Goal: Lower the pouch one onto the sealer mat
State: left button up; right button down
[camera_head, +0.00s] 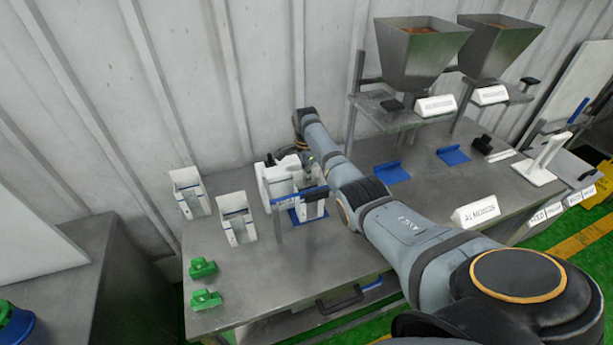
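The white sealer (272,181) stands on the metal table, with a blue bar (284,201) across its front. A blue sealer mat (293,216) shows in part at its foot. A pale pouch-like piece (313,208) is behind the bar, over or on the mat; I cannot tell whether it touches. My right gripper (308,168) is at the sealer, just above this piece. Its fingers are small and partly hidden, so its hold is unclear. My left gripper is out of view.
Two green blocks (203,268) lie at the table's front left. Blue mats (393,172) lie right of my arm. Metal hoppers (418,50) stand at the back, with a white sign (475,213) at the front right. The wall is close behind.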

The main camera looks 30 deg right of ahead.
jog(key=shift+w, duration=0.1)
jog(key=c, duration=1.5)
grip_release()
jog(key=shift+r, duration=0.1)
jog(key=shift+o, duration=0.3)
jog(key=shift+r, duration=0.15)
jog(key=r, duration=1.1)
jog(key=shift+s+r, duration=0.2)
jog(key=shift+r, duration=0.2)
jog(key=shift+f, duration=0.1)
